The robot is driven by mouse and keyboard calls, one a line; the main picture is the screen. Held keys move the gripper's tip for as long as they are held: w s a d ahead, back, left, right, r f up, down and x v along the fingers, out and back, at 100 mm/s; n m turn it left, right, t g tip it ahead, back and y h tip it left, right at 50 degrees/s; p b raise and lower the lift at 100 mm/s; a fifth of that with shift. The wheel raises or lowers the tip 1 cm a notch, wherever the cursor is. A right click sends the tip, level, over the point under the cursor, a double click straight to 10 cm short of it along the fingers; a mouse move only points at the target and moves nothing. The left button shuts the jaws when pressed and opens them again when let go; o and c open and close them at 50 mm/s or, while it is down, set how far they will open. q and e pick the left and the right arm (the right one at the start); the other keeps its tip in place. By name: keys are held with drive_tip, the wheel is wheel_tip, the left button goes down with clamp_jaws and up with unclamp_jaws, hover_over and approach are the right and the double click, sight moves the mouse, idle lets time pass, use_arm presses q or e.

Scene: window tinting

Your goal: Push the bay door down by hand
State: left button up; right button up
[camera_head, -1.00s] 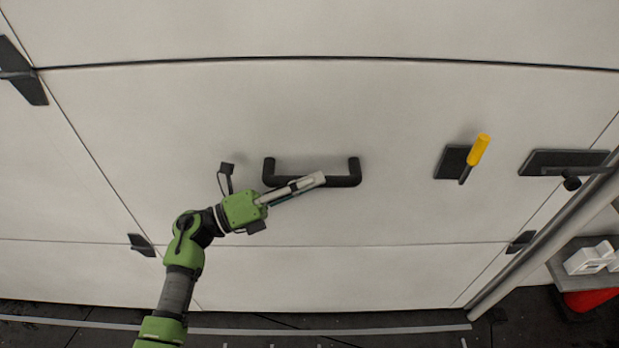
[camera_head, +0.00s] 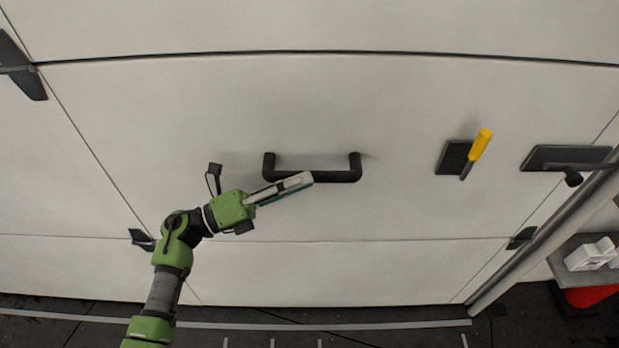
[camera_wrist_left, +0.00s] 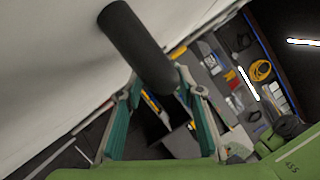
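The bay door (camera_head: 400,120) is a pale panelled door that fills most of the head view, its lower edge close to the dark floor. A black U-shaped handle (camera_head: 335,176) sticks out from its middle panel. My left gripper (camera_head: 305,180) is at the left half of the handle bar, overlapping it in the head view. In the left wrist view its two teal-lined fingers (camera_wrist_left: 158,92) are spread apart. The dark handle bar (camera_wrist_left: 138,45) is by the fingertips, one end showing between them. I cannot tell whether they touch it. My right gripper is out of view.
A yellow-handled latch (camera_head: 479,146) and dark brackets (camera_head: 565,158) sit on the door's right. A sloping pole (camera_head: 545,240) stands at the right edge, beside a shelf with a white box (camera_head: 590,256). Tools and shelving (camera_wrist_left: 235,85) show in the left wrist view.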

use_arm(q)
drive_tip(key=v, duration=0.9)
drive_tip(key=shift+f, duration=0.15)
drive_tip(key=shift+a, duration=0.15)
